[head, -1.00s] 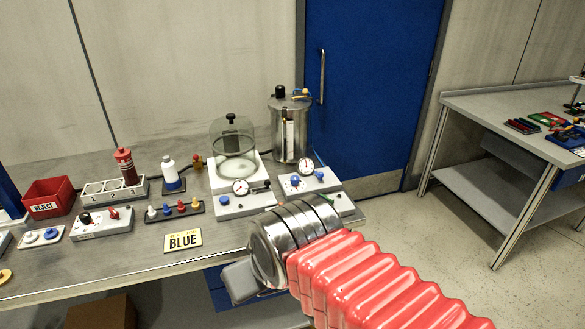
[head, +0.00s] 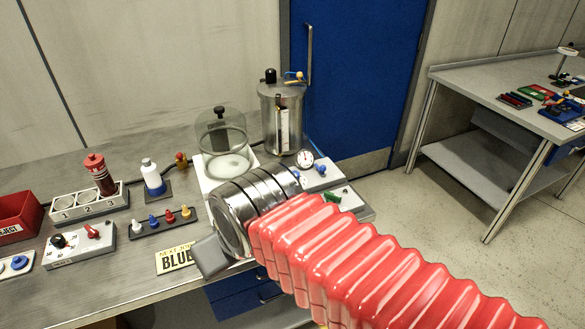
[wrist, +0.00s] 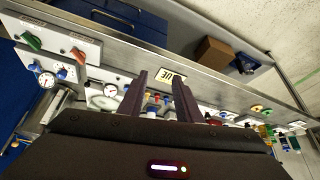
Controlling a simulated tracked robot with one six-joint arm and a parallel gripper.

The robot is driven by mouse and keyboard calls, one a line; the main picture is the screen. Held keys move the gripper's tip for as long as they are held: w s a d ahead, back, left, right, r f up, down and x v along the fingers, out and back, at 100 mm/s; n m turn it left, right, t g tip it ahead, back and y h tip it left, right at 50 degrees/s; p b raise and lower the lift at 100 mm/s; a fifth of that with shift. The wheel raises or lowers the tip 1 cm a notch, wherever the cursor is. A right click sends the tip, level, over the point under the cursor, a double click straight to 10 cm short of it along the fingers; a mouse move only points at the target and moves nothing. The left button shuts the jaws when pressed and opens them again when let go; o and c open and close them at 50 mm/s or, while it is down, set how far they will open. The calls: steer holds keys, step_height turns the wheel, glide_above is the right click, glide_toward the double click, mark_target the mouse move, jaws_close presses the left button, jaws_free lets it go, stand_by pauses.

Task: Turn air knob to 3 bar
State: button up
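A gauge panel (head: 325,178) with a round white dial (head: 305,158) and a blue knob (head: 320,168) stands at the bench's right end, in front of the steel drum (head: 281,115). The wrist view, turned about, shows two dials (wrist: 46,80) (wrist: 78,55) and blue knobs (wrist: 35,67) (wrist: 62,73) at left. Labels and readings are too small to tell which knob is the air knob. My gripper (wrist: 160,92) is open and empty, its fingers apart above the bench's front part, away from the knobs. In the head view my arm hides the nearer dial panel, and the fingers are not visible.
A glass bell jar (head: 222,135) stands left of the drum. A yellow BLUE card (head: 176,258), a row of coloured pegs (head: 165,222) and a red-knobbed box (head: 80,243) sit along the bench. A green knob (head: 333,196) lies right of my arm.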

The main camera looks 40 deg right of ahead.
steer(key=shift+o, duration=0.2)
steer(key=shift+o, duration=1.4)
steer(key=shift+w+d+r, duration=0.1)
steer(key=shift+w, duration=0.05)
steer(key=m+g+h, duration=0.2)
steer(key=m, duration=0.4)
glide_above(295, 174)
steer(key=s+a, duration=0.3)
steer(key=s, duration=0.2)
step_height(295, 174, down, 3)
steer(key=shift+d+r, duration=0.1)
steer(key=shift+d, duration=0.05)
steer(key=x, duration=1.3)
steer(key=shift+w+d+f, duration=0.15)
steer(key=shift+w+f, duration=0.1)
steer(key=shift+f, duration=0.05)
steer(key=shift+c, duration=0.2)
